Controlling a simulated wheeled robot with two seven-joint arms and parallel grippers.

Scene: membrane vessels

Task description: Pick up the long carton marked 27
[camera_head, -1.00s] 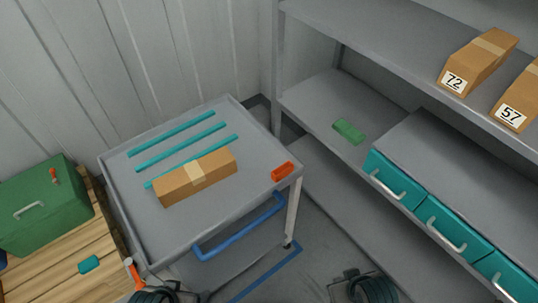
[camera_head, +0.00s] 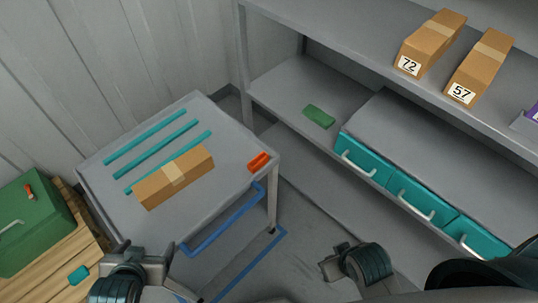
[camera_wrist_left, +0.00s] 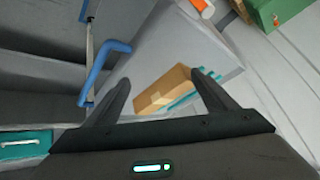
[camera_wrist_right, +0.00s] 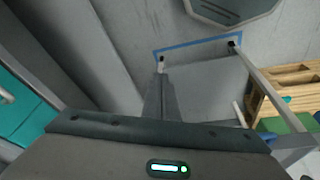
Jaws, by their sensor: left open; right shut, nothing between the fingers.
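A long brown carton (camera_head: 174,177) with a pale tape band lies on top of the grey cart. No number shows on its visible faces. It also shows in the left wrist view (camera_wrist_left: 162,90), beyond the fingers. Two more cartons sit on the upper shelf, one marked 72 (camera_head: 431,44) and one marked 57 (camera_head: 481,66). No label reading 27 is visible. My left gripper (camera_wrist_left: 160,80) is open and empty, apart from the cart carton. My right gripper (camera_wrist_right: 159,85) is shut and empty, pointing at the floor.
The cart top (camera_head: 215,125) also holds several teal strips (camera_head: 150,145) and an orange block (camera_head: 258,161). A blue handle (camera_head: 222,222) juts from its front. Teal drawers (camera_head: 411,197) and a green block (camera_head: 319,117) are on the lower shelf. A green box (camera_head: 32,225) stands left.

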